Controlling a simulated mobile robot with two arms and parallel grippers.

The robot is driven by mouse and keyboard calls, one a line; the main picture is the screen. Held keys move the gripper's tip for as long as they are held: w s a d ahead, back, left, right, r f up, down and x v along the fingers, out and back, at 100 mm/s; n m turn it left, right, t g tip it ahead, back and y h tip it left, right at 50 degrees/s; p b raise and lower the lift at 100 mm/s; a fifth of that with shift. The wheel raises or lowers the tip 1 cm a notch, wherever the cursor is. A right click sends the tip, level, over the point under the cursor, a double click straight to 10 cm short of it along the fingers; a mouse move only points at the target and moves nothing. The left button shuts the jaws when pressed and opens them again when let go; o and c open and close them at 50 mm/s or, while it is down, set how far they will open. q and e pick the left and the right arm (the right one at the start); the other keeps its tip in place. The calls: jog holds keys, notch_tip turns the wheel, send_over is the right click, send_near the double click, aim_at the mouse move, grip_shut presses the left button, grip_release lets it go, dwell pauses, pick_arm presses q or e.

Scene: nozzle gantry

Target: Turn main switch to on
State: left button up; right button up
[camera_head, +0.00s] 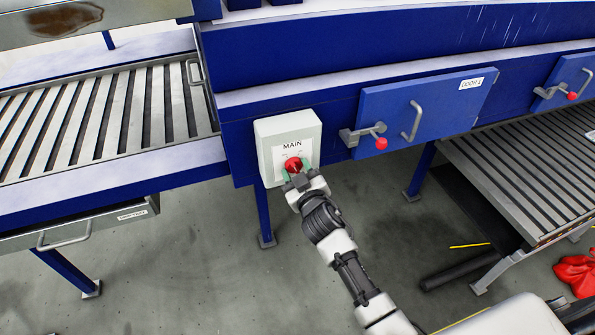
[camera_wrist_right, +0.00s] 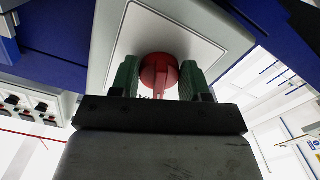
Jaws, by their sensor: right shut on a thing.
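The main switch is a red rotary knob (camera_head: 293,164) on a white box labelled MAIN (camera_head: 266,135), fixed to the front of the blue machine. My right gripper (camera_head: 297,177) is at the knob, with its arm reaching up from the lower right. In the right wrist view the red knob (camera_wrist_right: 159,75) sits between the two green fingers of my right gripper (camera_wrist_right: 160,78), which is shut on it. The knob's grip bar points toward the gripper's palm in that view. The switch's position marks are too small or hidden to read. My left gripper is not in view.
A blue door labelled DOOR1 (camera_head: 430,112) with a grey handle and a red-knobbed latch (camera_head: 380,143) is right of the box. Slatted conveyors lie at left (camera_head: 100,112) and right (camera_head: 515,165). A red item (camera_head: 575,273) lies on the floor at right.

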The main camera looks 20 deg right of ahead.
jog(key=m, duration=0.4)
jog(key=shift+a+m, duration=0.1)
jog(key=shift+m, duration=0.2)
jog(key=m+p, duration=0.1)
jog(key=m, duration=0.4)
jog(key=shift+a+p, duration=0.1)
jog(key=shift+p, duration=0.2)
jog(key=shift+m, duration=0.4)
jog(key=o, duration=0.9)
jog(key=s+b, duration=0.1)
jog(key=s, duration=0.9)
jog(key=shift+s+b, duration=0.4)
